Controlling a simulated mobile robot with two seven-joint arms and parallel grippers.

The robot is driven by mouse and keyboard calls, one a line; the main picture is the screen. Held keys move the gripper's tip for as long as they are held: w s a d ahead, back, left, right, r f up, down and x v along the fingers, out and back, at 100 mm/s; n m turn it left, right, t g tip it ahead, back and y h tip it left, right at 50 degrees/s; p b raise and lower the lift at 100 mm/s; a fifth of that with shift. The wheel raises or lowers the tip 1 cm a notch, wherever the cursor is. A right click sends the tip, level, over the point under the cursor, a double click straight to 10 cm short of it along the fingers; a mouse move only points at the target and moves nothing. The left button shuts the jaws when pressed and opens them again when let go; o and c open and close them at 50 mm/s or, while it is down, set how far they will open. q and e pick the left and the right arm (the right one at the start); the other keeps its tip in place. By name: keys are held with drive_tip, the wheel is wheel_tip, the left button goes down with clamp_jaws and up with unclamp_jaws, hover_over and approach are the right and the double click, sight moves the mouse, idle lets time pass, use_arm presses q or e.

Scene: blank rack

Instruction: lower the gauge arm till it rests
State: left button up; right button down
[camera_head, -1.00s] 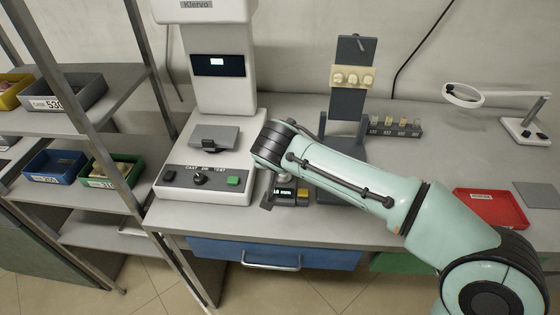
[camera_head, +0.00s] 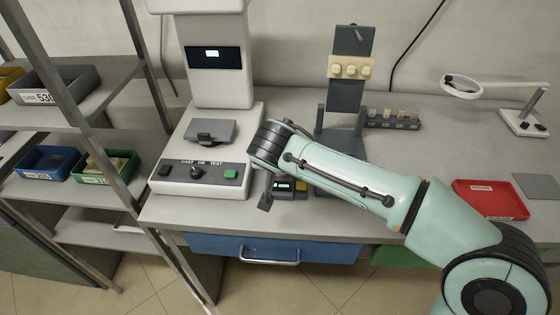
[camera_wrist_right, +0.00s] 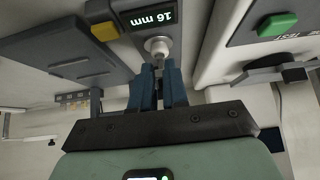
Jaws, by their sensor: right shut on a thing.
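The gauge's dark housing with a lit display and a yellow button (camera_head: 301,186) stands near the bench's front edge, partly behind my right arm. In the right wrist view the display (camera_wrist_right: 155,17) reads 16 mm, upside down. My right gripper (camera_wrist_right: 157,72) has its blue fingers closed around a pale round knob (camera_wrist_right: 157,47) beside the display. In the head view my right forearm hides the knob and the fingertips. I cannot tell which part is the gauge arm, nor whether it rests on anything. My left gripper is not in view.
A white test machine (camera_head: 216,93) stands left of the gauge. Behind my forearm are a dark stand (camera_head: 346,92) and a small sample rack (camera_head: 392,121). A red tray (camera_head: 490,202) and a magnifier lamp (camera_head: 462,87) are at right. Shelving with bins is at left.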

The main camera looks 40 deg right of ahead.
drive_tip(key=shift+s+f, duration=0.15)
drive_tip(key=shift+f, duration=0.45)
drive_tip(key=c, duration=1.1)
unclamp_jaws()
drive_tip(key=shift+o, duration=0.5)
drive_tip(key=shift+d, duration=0.1)
drive_tip(key=shift+r, duration=0.2)
drive_tip(key=shift+r, duration=0.1)
drive_tip(key=shift+a+r, duration=0.2)
drive_tip(key=shift+r, duration=0.05)
use_arm(q)
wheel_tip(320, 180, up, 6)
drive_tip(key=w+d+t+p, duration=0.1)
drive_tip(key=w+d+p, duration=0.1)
drive_tip(key=p, duration=0.1)
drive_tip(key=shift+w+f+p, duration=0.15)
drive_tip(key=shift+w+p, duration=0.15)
drive_tip(key=shift+p, duration=0.1)
use_arm(e)
drive_tip(key=v, duration=1.2)
drive_tip(key=shift+r, duration=0.3)
